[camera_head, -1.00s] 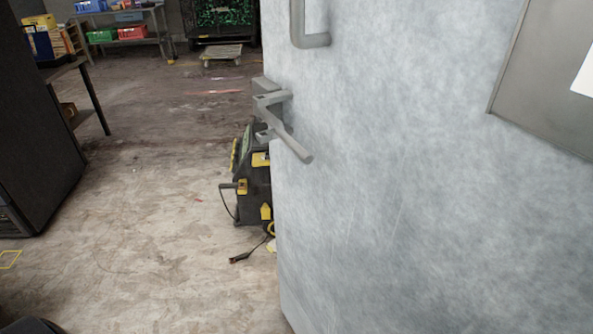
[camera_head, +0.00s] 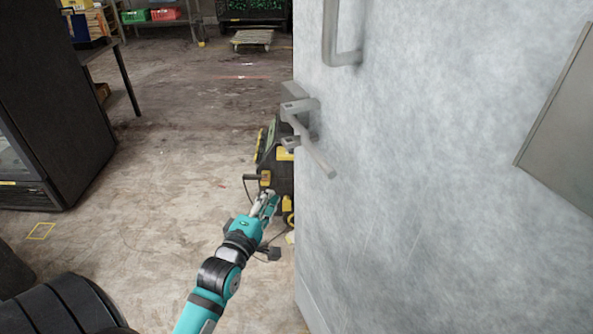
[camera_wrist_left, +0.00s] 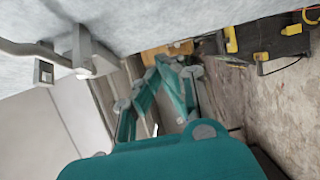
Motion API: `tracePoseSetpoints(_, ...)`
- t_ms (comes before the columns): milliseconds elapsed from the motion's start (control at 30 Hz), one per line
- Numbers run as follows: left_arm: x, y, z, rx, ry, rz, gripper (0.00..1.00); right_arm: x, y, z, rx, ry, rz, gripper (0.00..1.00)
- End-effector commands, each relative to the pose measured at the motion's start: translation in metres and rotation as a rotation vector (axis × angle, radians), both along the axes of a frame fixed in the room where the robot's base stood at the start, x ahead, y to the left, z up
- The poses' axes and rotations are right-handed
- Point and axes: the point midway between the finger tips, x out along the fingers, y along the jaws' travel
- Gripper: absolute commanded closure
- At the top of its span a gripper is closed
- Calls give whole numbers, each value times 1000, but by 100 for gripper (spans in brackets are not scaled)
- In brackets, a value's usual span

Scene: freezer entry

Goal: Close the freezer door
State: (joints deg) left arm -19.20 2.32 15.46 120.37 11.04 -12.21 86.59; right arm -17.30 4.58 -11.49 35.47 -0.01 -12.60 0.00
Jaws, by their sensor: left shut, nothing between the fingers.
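The freezer door (camera_head: 420,150) is a large pale grey panel filling the right of the head view. It stands open, with floor visible past its left edge. A grey lever latch (camera_head: 308,135) sits on that edge, and a grey pull handle (camera_head: 335,40) is above it. My left gripper (camera_head: 266,200) is shut and empty, below and left of the latch, apart from the door in the picture. In the left wrist view my left gripper (camera_wrist_left: 165,80) shows its teal fingers near the door face (camera_wrist_left: 150,20) and latch (camera_wrist_left: 85,55). My right gripper is out of view.
A black and yellow machine (camera_head: 283,165) stands on the floor behind the door's edge. A dark cabinet (camera_head: 50,100) stands at the left. Shelves with bins (camera_head: 150,14) and a low trolley (camera_head: 252,38) are at the back. The middle floor is clear.

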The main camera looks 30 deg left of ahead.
Motion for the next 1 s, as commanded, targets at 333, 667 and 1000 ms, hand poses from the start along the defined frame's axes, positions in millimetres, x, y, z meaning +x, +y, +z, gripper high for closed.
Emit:
tracePoseSetpoints(333, 72, 14, 2, 3, 0, -2, 100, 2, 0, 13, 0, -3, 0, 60)
tracePoseSetpoints(667, 114, -1, 1, 2, 1, -1, 100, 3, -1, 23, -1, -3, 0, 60)
tracePoseSetpoints(1000, 120, -5, -1, 4, 2, -1, 100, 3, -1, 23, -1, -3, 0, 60)
